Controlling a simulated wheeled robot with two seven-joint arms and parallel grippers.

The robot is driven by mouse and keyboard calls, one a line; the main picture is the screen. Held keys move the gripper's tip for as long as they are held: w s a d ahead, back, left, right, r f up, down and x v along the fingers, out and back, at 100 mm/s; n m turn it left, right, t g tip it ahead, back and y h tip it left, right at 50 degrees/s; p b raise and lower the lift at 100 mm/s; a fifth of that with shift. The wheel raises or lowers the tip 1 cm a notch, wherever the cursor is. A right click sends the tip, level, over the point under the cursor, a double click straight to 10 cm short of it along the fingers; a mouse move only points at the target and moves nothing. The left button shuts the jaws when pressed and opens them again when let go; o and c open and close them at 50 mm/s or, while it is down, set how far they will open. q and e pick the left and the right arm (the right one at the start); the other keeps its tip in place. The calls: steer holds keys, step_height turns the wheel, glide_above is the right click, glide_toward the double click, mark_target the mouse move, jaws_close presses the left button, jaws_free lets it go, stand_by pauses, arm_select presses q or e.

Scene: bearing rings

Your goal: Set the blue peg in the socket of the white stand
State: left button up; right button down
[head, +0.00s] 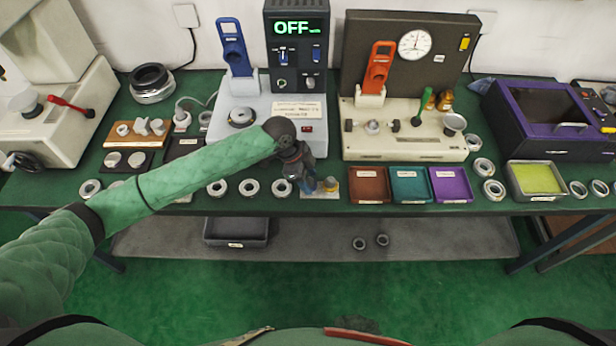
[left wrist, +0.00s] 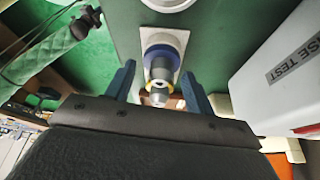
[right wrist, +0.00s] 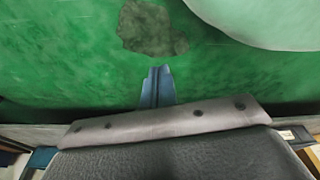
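The white stand (head: 312,195) is a small plate near the table's front edge, and it also shows in the left wrist view (left wrist: 128,32). A grey peg with a blue collar (left wrist: 162,52) stands over its plate. Close by is a yellow-ringed piece with a grey top (left wrist: 157,87), also in the head view (head: 331,185). My left gripper (left wrist: 158,72) is open above the stand, its blue fingers on either side of these pieces with gaps. Whether the blue peg sits in a socket is unclear. My right gripper (right wrist: 157,86) is shut and empty over the green floor.
Several metal rings (head: 249,187) lie along the front edge. A white machine (head: 270,112) stands behind my left gripper, with a beige gauge machine (head: 405,145) beside it. Brown (head: 369,184), teal (head: 410,185) and purple (head: 451,184) trays lie to the right.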

arm_select(q)
steer(key=shift+o, duration=0.9)
arm_select(e)
steer(key=shift+s+d, duration=0.1)
steer(key=shift+d, duration=0.05)
arm_select(q)
steer(key=shift+a+r, duration=0.1)
arm_select(e)
steer(key=shift+s+f, duration=0.1)
steer(key=shift+f, duration=0.05)
arm_select(q)
steer(key=shift+w+a+r+b, duration=0.1)
steer(key=shift+a+r+b, duration=0.05)
steer(key=shift+r+b, duration=0.2)
steer(key=b+v, duration=0.2)
steer(key=v, duration=0.4)
steer(key=shift+r, duration=0.4)
arm_select(e)
steer(key=w+a+r, duration=0.2)
steer(key=w+r, duration=0.1)
steer(key=r, duration=0.1)
steer(key=shift+w+a+r, duration=0.3)
steer(key=shift+a+r, duration=0.05)
steer(key=shift+r, duration=0.05)
arm_select(q)
steer(key=shift+a, duration=0.1)
